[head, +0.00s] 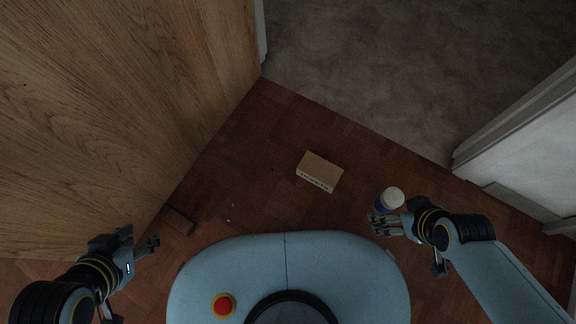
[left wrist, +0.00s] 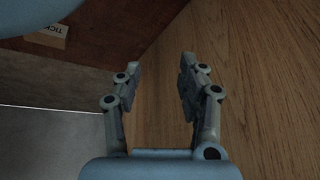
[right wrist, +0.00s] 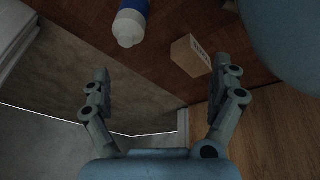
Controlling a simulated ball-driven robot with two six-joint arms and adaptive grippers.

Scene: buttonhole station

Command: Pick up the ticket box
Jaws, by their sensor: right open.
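The ticket box (head: 320,170) is a small tan carton with a pale lettered side, lying on the reddish wood floor near the middle of the head view. Part of it shows at the upper left of the left wrist view (left wrist: 48,36), and it shows in the right wrist view (right wrist: 190,56) beyond the fingers. My right gripper (head: 377,223) is open and empty, to the right of and nearer than the box, close to a bottle. My left gripper (head: 143,239) is open and empty, far to the left of the box by the wooden panel.
A white-capped bottle with blue (head: 390,199) stands right of the box, beside my right gripper. A small brown block (head: 179,221) lies at left. A large wooden panel (head: 110,90) fills the left, and white door trim (head: 520,115) the right. Carpet (head: 400,60) lies beyond.

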